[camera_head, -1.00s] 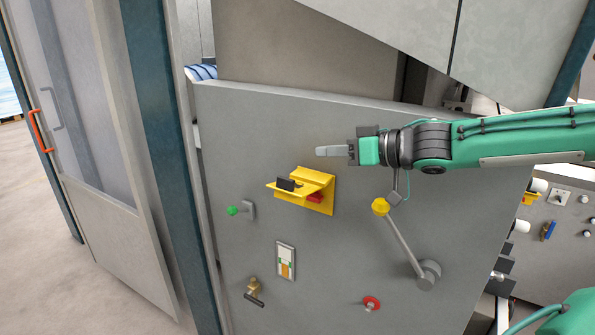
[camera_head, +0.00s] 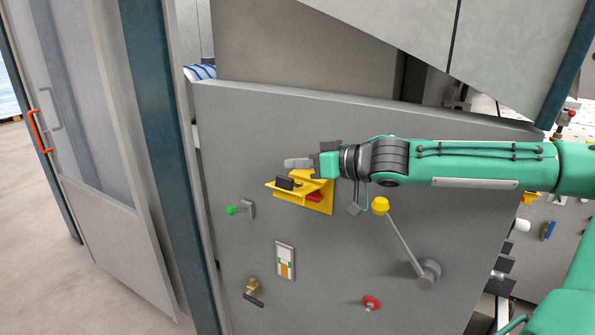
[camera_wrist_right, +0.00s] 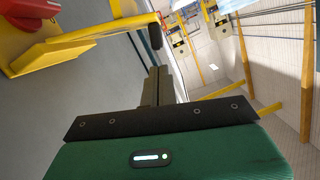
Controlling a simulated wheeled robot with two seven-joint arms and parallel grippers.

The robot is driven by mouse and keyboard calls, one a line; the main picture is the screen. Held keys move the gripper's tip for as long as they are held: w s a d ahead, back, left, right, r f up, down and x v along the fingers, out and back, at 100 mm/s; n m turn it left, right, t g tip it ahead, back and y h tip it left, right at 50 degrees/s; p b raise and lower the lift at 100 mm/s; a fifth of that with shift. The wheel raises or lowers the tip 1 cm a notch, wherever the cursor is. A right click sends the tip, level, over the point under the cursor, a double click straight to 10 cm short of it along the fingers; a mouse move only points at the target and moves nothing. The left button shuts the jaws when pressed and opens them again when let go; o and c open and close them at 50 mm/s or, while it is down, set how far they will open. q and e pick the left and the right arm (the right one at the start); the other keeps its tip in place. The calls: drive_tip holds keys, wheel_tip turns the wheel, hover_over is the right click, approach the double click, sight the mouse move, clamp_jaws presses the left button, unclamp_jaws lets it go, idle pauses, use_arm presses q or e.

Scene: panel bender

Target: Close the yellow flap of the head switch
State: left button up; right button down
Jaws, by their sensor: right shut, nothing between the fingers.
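The head switch is a yellow bracket (camera_head: 318,200) on the grey panel, with a red part (camera_head: 314,196) under its yellow flap (camera_head: 284,192). The flap stands out from the panel, raised, with a black tab (camera_head: 285,183) on it. In the right wrist view the yellow flap (camera_wrist_right: 75,50) shows at upper left, with the red part (camera_wrist_right: 35,15) beside it. My right gripper (camera_head: 290,163) is shut and empty, just above the flap in the head view; its fingers (camera_wrist_right: 158,88) also show in the wrist view. I cannot tell whether they touch the flap. My left gripper is not in view.
The panel also bears a green knob (camera_head: 232,210), a lever with a yellow knob (camera_head: 380,205), a label plate (camera_head: 285,260), a brass valve (camera_head: 253,288) and a red button (camera_head: 372,302). The lever stands below my right wrist. A blue post (camera_head: 165,120) is to the left.

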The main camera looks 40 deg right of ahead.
drive_tip(key=shift+a+f, duration=0.2)
drive_tip(key=shift+f, duration=0.45)
drive_tip(key=shift+s, duration=0.1)
